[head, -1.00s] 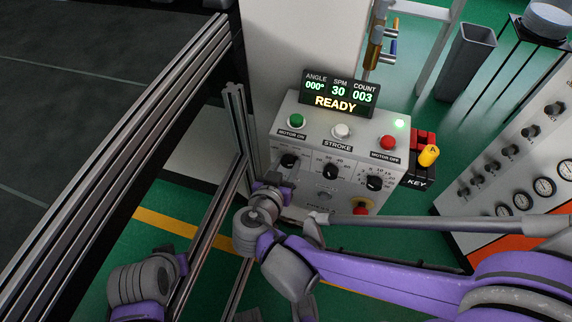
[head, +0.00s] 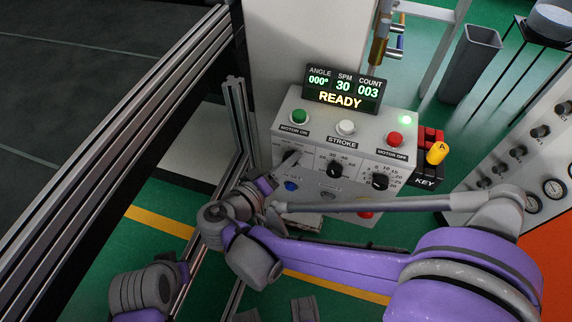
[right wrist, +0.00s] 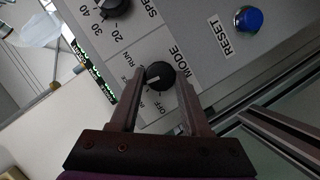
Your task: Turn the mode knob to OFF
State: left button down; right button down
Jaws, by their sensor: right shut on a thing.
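The mode knob (right wrist: 161,75) is a black round knob with a white pointer line, on the grey panel beside the MODE label. Its pointer points left in the right wrist view, between RUN and OFF, toward a label mostly hidden by a finger. My right gripper (right wrist: 163,92) has one finger on each side of the knob and is shut on it. In the head view, my right gripper (head: 288,163) reaches the panel's left side and covers most of the knob.
The speed knob (head: 335,170) and another dial (head: 380,181) sit right of the mode knob. A blue reset button (right wrist: 249,19) is close by. The display (head: 343,90) reads READY. A metal frame post (head: 236,125) stands close left of the panel.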

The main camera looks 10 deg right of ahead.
jog(key=shift+f+n+t+h+b, duration=0.2)
jog(key=shift+n+t+h+b, duration=0.5)
jog(key=shift+n, duration=1.4)
jog(key=shift+f+n+t+h+b, duration=0.15)
jog(key=shift+n+h+b, duration=0.55)
jog(key=shift+n+b, duration=1.1)
jog(key=shift+f+n+t+h+b, duration=0.2)
jog(key=shift+n+t+h+b, duration=0.4)
jog(key=shift+n, duration=1.8)
jog(key=shift+c, duration=1.8)
grip_release()
